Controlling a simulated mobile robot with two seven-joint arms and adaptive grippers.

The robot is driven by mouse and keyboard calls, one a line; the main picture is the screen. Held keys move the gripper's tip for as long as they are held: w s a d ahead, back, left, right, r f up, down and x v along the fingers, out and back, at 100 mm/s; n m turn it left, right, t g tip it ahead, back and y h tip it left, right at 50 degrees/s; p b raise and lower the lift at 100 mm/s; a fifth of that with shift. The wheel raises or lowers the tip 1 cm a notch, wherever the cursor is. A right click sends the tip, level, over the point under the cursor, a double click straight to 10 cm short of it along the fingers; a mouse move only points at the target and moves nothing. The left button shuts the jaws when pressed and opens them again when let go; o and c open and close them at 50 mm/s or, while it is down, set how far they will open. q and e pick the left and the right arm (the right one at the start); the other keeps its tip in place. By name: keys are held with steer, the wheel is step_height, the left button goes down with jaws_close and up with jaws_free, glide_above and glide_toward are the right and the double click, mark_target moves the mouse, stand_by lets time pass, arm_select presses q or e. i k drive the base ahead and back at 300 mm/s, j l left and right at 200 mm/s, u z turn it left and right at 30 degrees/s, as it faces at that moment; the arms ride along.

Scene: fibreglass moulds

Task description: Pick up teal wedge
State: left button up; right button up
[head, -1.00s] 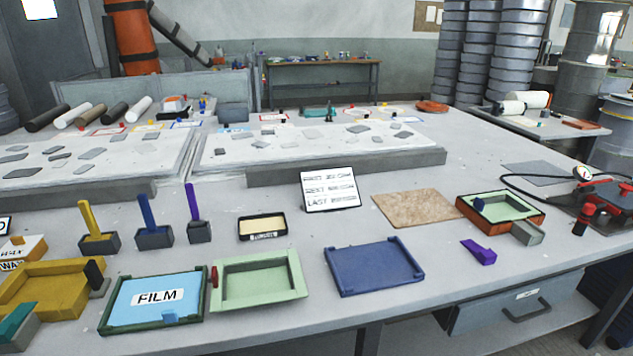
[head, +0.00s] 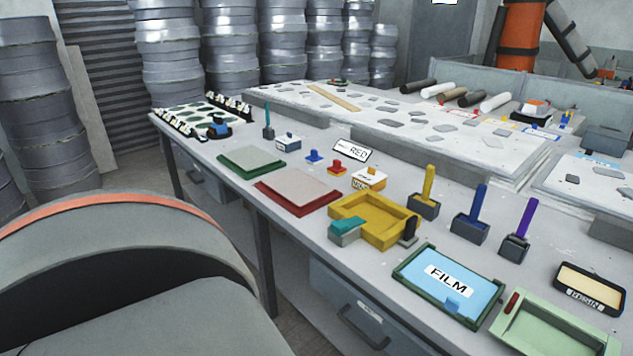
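The teal wedge (head: 347,223) lies on top of a small grey block (head: 346,237) at the near left corner of the yellow mould tray (head: 377,207). The block stands against the tray's side. The wedge's upper faces are in clear view. Neither of my grippers shows in the head view.
A green-framed FILM panel (head: 485,299) and a pale green tray (head: 500,332) lie to the right. A red-edged panel (head: 299,204) and green-edged panel (head: 253,172) lie to the left.

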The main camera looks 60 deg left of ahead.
mark_target(338, 227)
steer(key=u, duration=1.55)
